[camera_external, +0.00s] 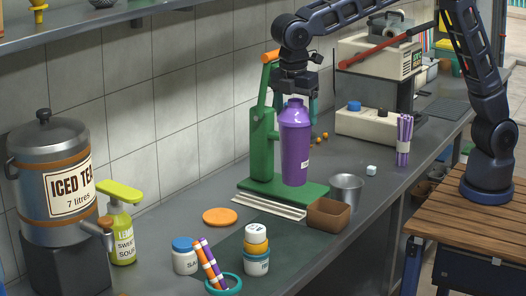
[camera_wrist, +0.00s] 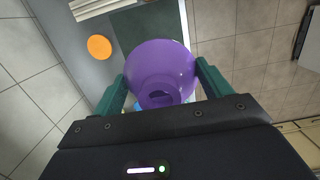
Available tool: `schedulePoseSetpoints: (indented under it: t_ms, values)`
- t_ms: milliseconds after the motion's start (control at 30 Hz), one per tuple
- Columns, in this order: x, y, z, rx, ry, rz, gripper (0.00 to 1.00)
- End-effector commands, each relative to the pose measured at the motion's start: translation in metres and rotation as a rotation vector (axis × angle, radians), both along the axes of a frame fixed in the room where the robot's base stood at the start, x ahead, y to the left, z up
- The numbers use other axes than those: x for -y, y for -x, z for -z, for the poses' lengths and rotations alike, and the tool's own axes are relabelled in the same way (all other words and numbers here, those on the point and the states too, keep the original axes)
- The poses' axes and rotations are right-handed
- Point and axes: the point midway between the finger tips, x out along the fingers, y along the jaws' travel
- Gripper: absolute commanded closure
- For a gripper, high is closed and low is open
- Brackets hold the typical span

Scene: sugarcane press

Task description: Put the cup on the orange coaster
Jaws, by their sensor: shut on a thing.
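The purple cup (camera_external: 295,150) is tall, with a narrowed top and a small white label; it also shows in the wrist view (camera_wrist: 160,65). My gripper (camera_external: 297,106) is shut on its upper part, with a green finger on each side in the wrist view. The cup hangs upright in front of the green press; its exact height above the press's base is hard to tell. The orange coaster (camera_external: 220,216) is a flat, bare disc on the grey counter, left of the cup and nearer the camera. It also shows at upper left in the wrist view (camera_wrist: 99,47).
The green press (camera_external: 262,145) stands behind the cup. A metal cup (camera_external: 346,188) and brown box (camera_external: 328,215) are right of it. Salt jar (camera_external: 185,257), stacked jars (camera_external: 256,262), striped straws (camera_external: 209,262), a sauce bottle (camera_external: 122,235) and tea urn (camera_external: 50,185) surround the coaster.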

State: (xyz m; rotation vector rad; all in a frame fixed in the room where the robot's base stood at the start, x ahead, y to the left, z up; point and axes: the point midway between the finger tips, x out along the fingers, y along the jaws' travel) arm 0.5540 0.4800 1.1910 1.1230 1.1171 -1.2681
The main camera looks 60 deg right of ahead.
Motion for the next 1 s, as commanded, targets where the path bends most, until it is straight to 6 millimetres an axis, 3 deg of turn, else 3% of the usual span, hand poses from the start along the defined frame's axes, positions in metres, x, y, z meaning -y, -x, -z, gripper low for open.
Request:
schedulePoseSetpoints:
  t_ms: [267,700,800,1000]
  values:
    - [-0.006,-0.063,0.015,0.000,-0.001,0.028,0.83]
    - [0.006,-0.207,0.060,0.001,-0.002,0.090,0.83]
    - [0.012,-0.230,0.070,0.001,-0.002,0.102,0.83]
    - [0.020,-0.259,0.081,0.002,-0.001,0.114,0.83]
